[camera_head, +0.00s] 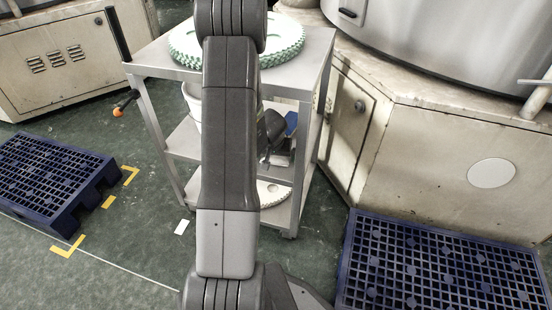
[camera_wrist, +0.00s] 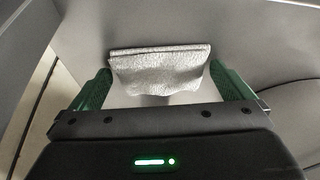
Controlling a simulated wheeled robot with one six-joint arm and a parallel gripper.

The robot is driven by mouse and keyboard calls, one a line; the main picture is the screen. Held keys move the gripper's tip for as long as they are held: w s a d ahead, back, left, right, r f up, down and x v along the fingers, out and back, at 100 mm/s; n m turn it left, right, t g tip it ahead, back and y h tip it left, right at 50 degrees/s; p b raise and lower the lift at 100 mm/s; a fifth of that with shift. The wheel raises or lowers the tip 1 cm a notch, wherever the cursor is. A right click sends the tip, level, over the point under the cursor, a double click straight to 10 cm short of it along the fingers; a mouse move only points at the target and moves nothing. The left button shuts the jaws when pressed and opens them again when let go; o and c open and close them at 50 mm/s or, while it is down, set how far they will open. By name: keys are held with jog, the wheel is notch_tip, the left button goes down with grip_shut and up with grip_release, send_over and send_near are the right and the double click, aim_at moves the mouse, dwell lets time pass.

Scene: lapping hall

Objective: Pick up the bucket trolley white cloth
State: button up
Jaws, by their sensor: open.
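The white cloth (camera_wrist: 160,68) shows in the wrist view as a folded, textured piece with a straight upper edge. A pale surface shows below it, partly hidden by my gripper body. My gripper (camera_wrist: 159,73) has its two green fingers spread wide, one on each side of the cloth. The fingers look apart from the cloth, with nothing held. In the head view, a grey trolley (camera_head: 320,45) with shelves stands behind my arm. A white bucket (camera_head: 191,103) shows partly on its middle shelf. The cloth cannot be made out there.
A green toothed ring (camera_head: 285,45) lies on the trolley top, and a pale toothed disc (camera_head: 271,193) lies on the bottom shelf. Blue pallets lie at left (camera_head: 50,170) and right (camera_head: 440,265). A machine cabinet (camera_head: 430,150) stands close at the right.

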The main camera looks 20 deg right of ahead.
jog(key=c, duration=0.7)
jog(key=shift+r, duration=0.15)
